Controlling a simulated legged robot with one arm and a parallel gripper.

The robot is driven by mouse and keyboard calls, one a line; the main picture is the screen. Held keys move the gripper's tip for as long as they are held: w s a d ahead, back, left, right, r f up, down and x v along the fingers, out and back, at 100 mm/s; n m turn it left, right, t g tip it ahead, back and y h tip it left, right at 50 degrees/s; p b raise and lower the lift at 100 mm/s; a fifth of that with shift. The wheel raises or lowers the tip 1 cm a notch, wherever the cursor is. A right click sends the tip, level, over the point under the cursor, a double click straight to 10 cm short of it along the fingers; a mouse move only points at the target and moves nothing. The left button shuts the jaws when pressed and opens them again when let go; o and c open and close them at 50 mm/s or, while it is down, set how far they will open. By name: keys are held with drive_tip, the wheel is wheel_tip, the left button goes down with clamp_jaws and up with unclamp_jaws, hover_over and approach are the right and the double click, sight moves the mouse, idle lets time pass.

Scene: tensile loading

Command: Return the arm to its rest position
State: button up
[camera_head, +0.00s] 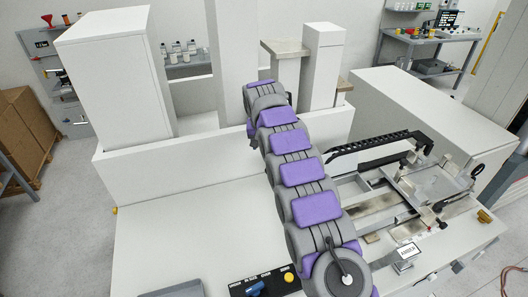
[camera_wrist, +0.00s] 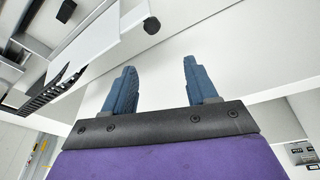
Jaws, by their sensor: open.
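My gripper (camera_wrist: 160,88) shows in the wrist view with its two blue fingers apart and nothing between them. White flat surfaces lie beyond the fingertips. In the head view my grey and purple arm reaches forward from the lower middle towards the white machine (camera_head: 180,170). The far end of the arm is close to the machine's upright column, and my gripper's fingers are hidden there. I cannot tell whether the gripper touches anything.
A tall white block (camera_head: 110,75) stands at the left and a narrower one (camera_head: 322,65) right of the arm. A fixture with a black cable chain (camera_head: 375,145) lies right of the arm. The left worktop is clear.

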drive_tip(key=shift+s+r, duration=0.1)
drive_tip(key=shift+r, duration=0.35)
drive_tip(key=shift+s+d, duration=0.1)
drive_tip(key=s+d+r+g+b, duration=0.1)
drive_tip(key=s+d+r+b, duration=0.15)
drive_tip(key=s+d, duration=0.7)
drive_tip(key=s+d+r+g+b, duration=0.2)
drive_tip(key=s+d+b, duration=0.25)
drive_tip(key=s, duration=0.95)
drive_tip(key=s+d+f+b, duration=0.1)
drive_tip(key=s+f, duration=0.3)
drive_tip(key=s, duration=0.7)
drive_tip(key=s+d+f+g+b, duration=0.1)
drive_tip(key=s+f, duration=0.3)
drive_tip(key=s, duration=0.8)
drive_tip(key=s+d+f+g+b, duration=0.1)
drive_tip(key=s+d+f+b, duration=0.1)
drive_tip(key=s, duration=0.9)
drive_tip(key=shift+s+d+f+y+b, duration=0.3)
drive_tip(key=shift+f+b, duration=0.3)
drive_tip(key=shift+f, duration=0.3)
